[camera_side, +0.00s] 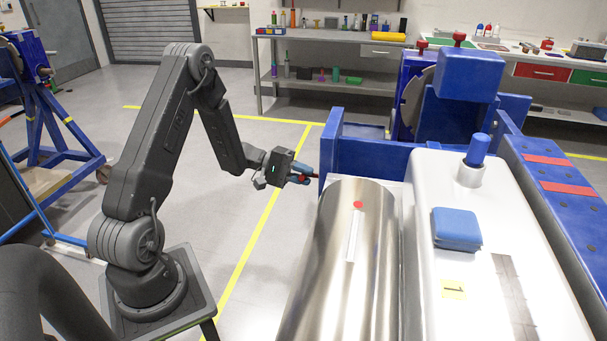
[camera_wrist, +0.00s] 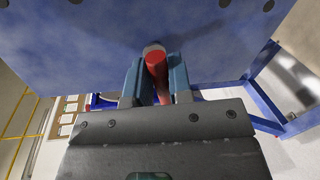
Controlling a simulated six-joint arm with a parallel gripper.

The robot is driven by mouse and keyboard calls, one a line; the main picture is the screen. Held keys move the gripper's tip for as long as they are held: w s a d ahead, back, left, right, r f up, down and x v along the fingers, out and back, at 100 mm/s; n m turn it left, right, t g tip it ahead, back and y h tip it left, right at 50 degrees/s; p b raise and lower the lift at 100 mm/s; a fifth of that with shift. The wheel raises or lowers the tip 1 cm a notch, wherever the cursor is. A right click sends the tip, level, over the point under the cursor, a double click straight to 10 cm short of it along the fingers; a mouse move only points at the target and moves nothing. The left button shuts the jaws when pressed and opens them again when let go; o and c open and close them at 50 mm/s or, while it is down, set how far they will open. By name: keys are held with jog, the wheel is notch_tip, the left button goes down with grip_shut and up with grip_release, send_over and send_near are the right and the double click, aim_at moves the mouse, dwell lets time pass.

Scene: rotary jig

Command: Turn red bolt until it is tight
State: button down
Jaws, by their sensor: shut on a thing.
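In the side view my gripper (camera_side: 308,175) reaches right to the left side of the blue jig frame (camera_side: 355,160). A little red shows between the fingers there. How deep the bolt sits in the jig cannot be told.
A shiny metal cylinder (camera_side: 335,260) with a red dot lies just in front of the jig. A white housing (camera_side: 480,290) with a blue box (camera_side: 456,229) stands to its right. Workbenches (camera_side: 330,37) line the back. Open floor lies between my arm and the jig.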

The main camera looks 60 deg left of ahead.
jog(key=shift+s+d+f+m+y, duration=0.15)
jog(key=shift+f+m+y, duration=0.2)
jog(key=shift+m, duration=0.45)
jog(key=c, duration=1.3)
grip_release()
jog(key=shift+o, duration=1)
jog(key=shift+r, duration=0.1)
jog(key=v, duration=1.4)
jog(key=shift+f, duration=0.2)
